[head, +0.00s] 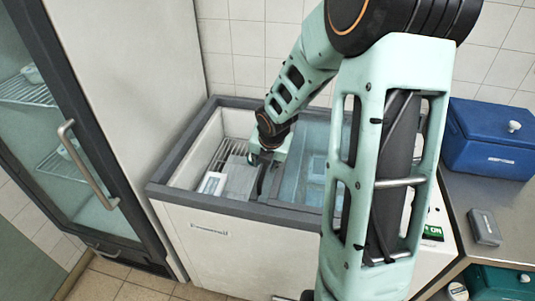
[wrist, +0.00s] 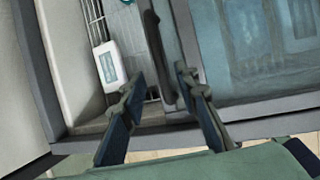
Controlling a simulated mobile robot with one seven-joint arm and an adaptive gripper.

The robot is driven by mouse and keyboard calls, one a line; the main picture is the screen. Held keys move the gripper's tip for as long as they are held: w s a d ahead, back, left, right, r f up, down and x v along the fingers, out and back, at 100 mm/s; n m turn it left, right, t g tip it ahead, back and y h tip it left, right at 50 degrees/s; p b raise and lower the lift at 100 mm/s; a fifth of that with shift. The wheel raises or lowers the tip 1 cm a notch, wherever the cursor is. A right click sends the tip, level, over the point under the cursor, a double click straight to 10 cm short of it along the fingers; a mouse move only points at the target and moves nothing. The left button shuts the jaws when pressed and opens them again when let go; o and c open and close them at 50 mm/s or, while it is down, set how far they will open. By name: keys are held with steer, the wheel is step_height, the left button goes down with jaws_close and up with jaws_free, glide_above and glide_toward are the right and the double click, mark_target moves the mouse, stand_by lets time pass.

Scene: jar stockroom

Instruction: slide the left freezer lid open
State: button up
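The chest freezer (head: 225,240) stands ahead with its left half uncovered, so its inside shows. The glass lid (head: 300,165) lies over the right half; whether one or two panes overlap there I cannot tell. In the wrist view the lid glass (wrist: 255,50) is at the right, and a dark upright handle (wrist: 170,70) stands at its left edge. My gripper (wrist: 158,72) is open, with one finger on each side of the handle. In the head view my gripper (head: 262,180) is at the lid's left edge, partly hidden by my arm.
A white package (head: 212,183) lies inside the freezer's open half, near a wire rack (head: 228,152). A glass-door fridge (head: 75,140) stands close at the left. A steel counter (head: 510,215) at the right holds a blue box (head: 490,138) and a small grey case (head: 484,227).

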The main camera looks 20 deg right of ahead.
steer(key=v, duration=0.7)
steer(key=shift+s+r, duration=0.15)
steer(key=shift+r, duration=0.25)
